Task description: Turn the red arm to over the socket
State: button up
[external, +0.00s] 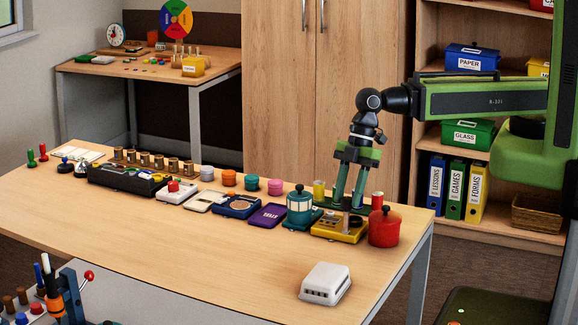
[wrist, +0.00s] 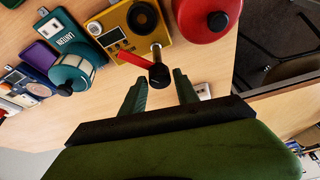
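A yellow box (external: 328,228) stands near the right end of the table; it also shows in the wrist view (wrist: 122,22). In the wrist view a red arm (wrist: 133,59) reaches left from a metal post (wrist: 156,52) topped by a black knob (wrist: 159,76). A dark round opening (wrist: 143,17) on the box top looks like the socket; the red arm points away from it. My gripper (wrist: 159,76) is open, pointing down over the box. Its fingertips are either side of the knob; contact cannot be told. It also shows in the external view (external: 346,206).
A red lidded pot (external: 384,228) stands close right of the box. A teal lantern (external: 300,206) stands close left. A row of small items runs further left. A white block (external: 325,284) lies nearer the front edge. The table's front middle is clear.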

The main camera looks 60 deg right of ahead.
jog(key=shift+o, duration=1.1)
